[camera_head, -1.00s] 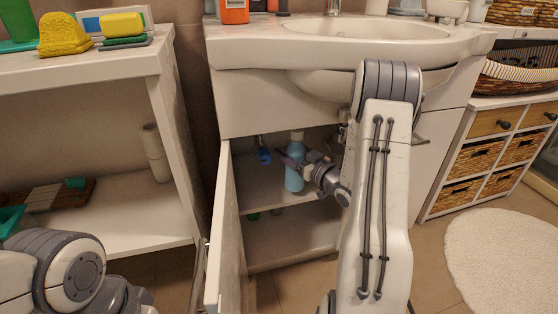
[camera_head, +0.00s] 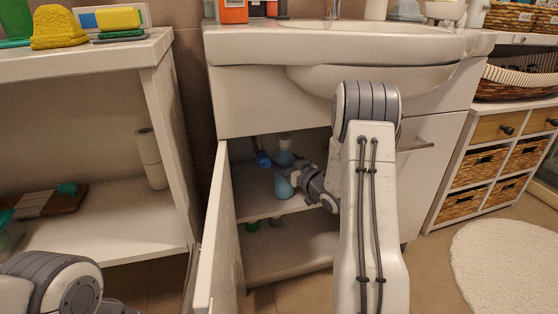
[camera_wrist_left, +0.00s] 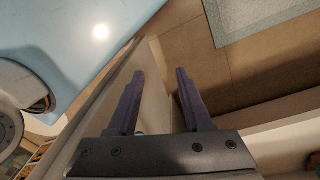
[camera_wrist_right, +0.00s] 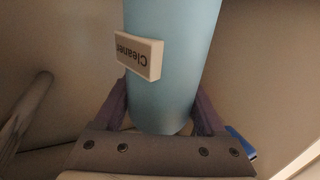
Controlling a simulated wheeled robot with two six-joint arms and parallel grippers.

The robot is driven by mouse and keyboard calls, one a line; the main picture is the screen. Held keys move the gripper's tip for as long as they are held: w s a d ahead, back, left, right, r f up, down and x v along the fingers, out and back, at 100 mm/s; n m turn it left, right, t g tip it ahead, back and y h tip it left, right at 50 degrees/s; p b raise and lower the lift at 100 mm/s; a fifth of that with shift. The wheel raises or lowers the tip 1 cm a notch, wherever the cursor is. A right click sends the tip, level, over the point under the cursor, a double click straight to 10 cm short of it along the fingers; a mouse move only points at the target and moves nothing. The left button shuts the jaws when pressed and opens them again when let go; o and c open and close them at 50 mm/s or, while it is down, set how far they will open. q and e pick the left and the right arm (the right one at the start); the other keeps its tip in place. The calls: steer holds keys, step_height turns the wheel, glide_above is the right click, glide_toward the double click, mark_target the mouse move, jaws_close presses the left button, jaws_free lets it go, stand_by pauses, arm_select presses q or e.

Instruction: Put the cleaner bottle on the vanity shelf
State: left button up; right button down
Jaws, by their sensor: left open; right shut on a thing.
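The cleaner bottle (camera_head: 283,188) is light blue with a pale cap. It is upright inside the open vanity cupboard, over the vanity shelf (camera_head: 258,207). I cannot tell whether its base touches the shelf. My right gripper (camera_head: 285,170) reaches in from the right and is shut on the bottle's body. In the right wrist view, the bottle (camera_wrist_right: 172,60) with its white "Cleaner" label stands between the fingers. My left gripper (camera_wrist_left: 160,75) is open and empty in the left wrist view; in the head view only part of my left arm shows at the lower left.
The open cupboard door (camera_head: 215,235) stands left of the opening. A blue item (camera_head: 263,159) is on or above the shelf behind the bottle. A white shelf unit (camera_head: 100,240) is at left and a wicker drawer unit (camera_head: 478,165) at right.

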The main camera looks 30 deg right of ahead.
jaws_free()
steer(key=shift+f, duration=0.1)
steer(key=shift+s+d+r+p, duration=0.1)
steer(key=shift+s+r+p, duration=0.1)
steer(key=shift+s+p, duration=0.1)
steer(key=s+d+p, duration=0.1)
steer(key=s+p, duration=0.3)
steer(key=s, duration=0.7)
steer(key=shift+s+d+p, duration=0.2)
steer(key=shift+d+p, duration=0.05)
steer(key=shift+p, duration=0.05)
steer(key=shift+f, duration=0.1)
